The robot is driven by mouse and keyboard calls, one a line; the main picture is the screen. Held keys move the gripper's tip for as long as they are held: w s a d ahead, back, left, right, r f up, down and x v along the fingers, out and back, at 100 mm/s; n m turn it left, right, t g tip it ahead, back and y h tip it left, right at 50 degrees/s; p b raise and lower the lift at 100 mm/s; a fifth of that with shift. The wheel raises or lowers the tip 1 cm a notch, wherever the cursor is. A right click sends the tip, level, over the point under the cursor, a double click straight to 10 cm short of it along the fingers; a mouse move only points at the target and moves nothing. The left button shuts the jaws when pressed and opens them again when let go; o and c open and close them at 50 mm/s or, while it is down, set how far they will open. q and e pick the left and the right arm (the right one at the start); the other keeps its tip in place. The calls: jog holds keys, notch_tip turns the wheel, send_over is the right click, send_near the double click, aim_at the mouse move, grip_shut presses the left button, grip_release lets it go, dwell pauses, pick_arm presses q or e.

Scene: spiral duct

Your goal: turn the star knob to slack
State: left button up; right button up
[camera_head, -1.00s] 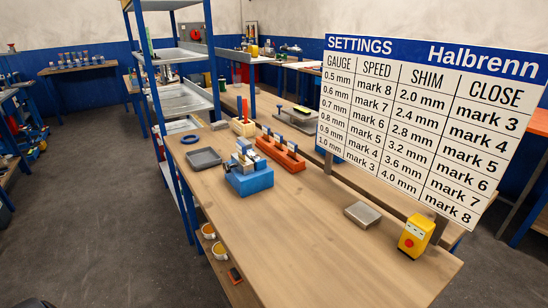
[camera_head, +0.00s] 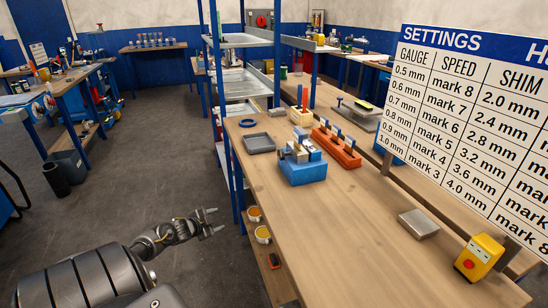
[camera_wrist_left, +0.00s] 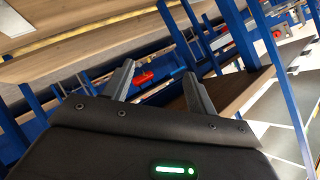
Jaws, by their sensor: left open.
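I cannot make out a star knob for certain in either view. A blue block fixture (camera_head: 302,168) with metal parts on top stands on the wooden bench (camera_head: 335,230); any knob on it is too small to tell. My left gripper (camera_head: 217,221) is open and empty, left of the bench's left edge and well apart from the fixture. In the left wrist view its two fingers (camera_wrist_left: 158,88) are spread with nothing between them. My right gripper is not in view.
An orange rack (camera_head: 337,147), a grey tray (camera_head: 259,143), a metal plate (camera_head: 418,223) and a yellow box (camera_head: 479,257) stand on the bench. A settings board (camera_head: 470,120) rises at right. A blue-post shelf (camera_head: 212,100) stands at the far left end. The bench front is clear.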

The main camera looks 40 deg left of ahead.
aim_at(279, 155)
pick_arm(q)
jog(key=w+d+r+m+t+h, duration=0.1)
jog(key=w+d+r+m+h, duration=0.15)
jog(key=r, duration=0.65)
jog(key=w+d+r+m+t+h, duration=0.2)
jog(key=w+r+m+h, duration=0.1)
jog(key=r, duration=0.6)
jog(key=w+d+r+m+t+h, duration=0.1)
jog(key=w+d+r+m+h, duration=0.15)
jog(key=r, duration=0.65)
jog(key=w+d+r+h, duration=0.1)
jog(key=w+d, duration=0.1)
jog(key=d, duration=0.1)
jog(key=w+d+m+h+p, duration=0.1)
jog(key=w+d, duration=0.2)
jog(key=w+d+r+m, duration=0.1)
jog(key=w+d, duration=0.1)
jog(key=d, duration=0.1)
jog(key=shift+w+r+h+p, duration=0.25)
jog(key=shift+r+h+p, duration=0.1)
jog(key=shift+h, duration=0.05)
jog(key=shift+x, duration=0.75)
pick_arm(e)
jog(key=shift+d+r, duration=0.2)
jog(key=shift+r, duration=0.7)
pick_arm(q)
jog(key=shift+f, duration=0.1)
jog(key=c, duration=1)
